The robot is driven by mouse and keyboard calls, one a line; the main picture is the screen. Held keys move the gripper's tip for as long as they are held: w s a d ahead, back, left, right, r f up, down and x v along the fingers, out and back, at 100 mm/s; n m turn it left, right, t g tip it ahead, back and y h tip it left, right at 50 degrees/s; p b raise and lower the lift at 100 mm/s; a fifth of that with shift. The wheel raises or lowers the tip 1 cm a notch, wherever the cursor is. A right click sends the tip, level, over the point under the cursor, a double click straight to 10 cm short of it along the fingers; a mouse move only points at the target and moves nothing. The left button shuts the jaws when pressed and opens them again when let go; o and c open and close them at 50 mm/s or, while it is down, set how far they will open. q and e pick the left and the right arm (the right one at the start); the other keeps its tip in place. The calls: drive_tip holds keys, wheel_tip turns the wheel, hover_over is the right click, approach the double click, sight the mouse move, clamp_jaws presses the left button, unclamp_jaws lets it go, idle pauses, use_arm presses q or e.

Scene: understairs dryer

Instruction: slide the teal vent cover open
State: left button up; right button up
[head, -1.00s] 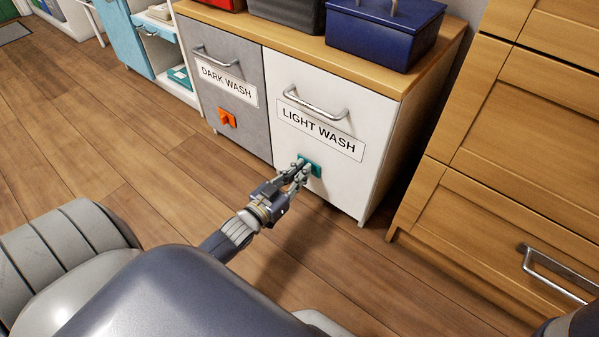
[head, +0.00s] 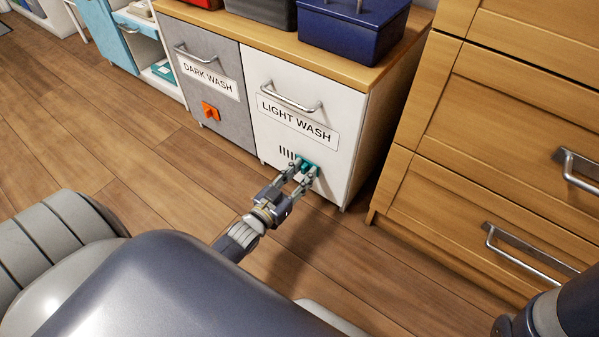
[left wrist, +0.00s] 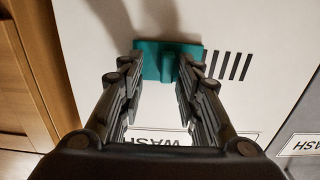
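The teal vent cover (head: 309,167) is low on the white LIGHT WASH front (head: 345,128). Dark vent slots (head: 287,153) show uncovered just left of it. In the left wrist view the cover (left wrist: 195,48) has a raised tab (left wrist: 160,63), and bare slots (left wrist: 232,66) lie to its right. My left gripper (head: 306,174) is at the cover. Its fingers (left wrist: 158,66) are parted, one on each side of the tab. The right finger looks close to the tab; I cannot tell if it touches. My right gripper is not in view.
A grey DARK WASH front (head: 228,118) with an orange part (head: 210,111) stands to the left. Metal handles (head: 290,97) stick out above the labels. A wooden drawer unit (head: 480,190) stands at right. Bins, including a blue one (head: 350,30), sit on top. Wooden floor lies in front.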

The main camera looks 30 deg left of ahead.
use_arm(q)
drive_tip(key=s+a, duration=0.1)
drive_tip(key=s, duration=1.1)
idle(0.4)
